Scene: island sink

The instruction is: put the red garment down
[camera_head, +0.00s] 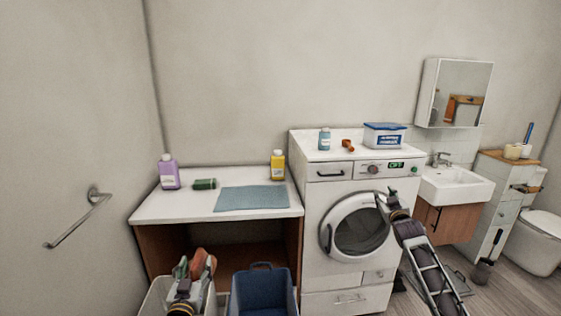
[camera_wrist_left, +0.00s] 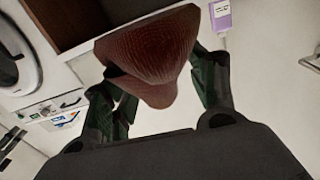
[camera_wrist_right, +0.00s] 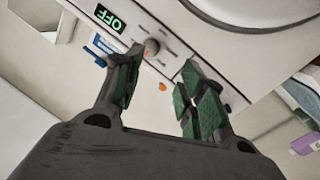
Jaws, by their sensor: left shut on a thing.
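The red garment (camera_head: 203,262) is a crumpled brownish-red cloth in the head view, at the bottom left. My left gripper (camera_head: 190,270) is shut on it and holds it over or just in front of a white basket (camera_head: 155,298); the exact height cannot be told. In the left wrist view the garment (camera_wrist_left: 150,45) bulges out between the green-padded fingers. My right gripper (camera_head: 388,203) is in front of the washing machine (camera_head: 313,210), near its round door. In the right wrist view its fingers (camera_wrist_right: 155,85) are apart with nothing between them.
A blue basket (camera_head: 262,292) stands right of the white one. The white counter (camera_head: 155,208) carries a purple bottle (camera_head: 169,172), a green item (camera_head: 204,184), a yellow bottle (camera_head: 278,165) and a flat blue-grey cloth (camera_head: 251,198). A sink (camera_head: 456,188) is at the right.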

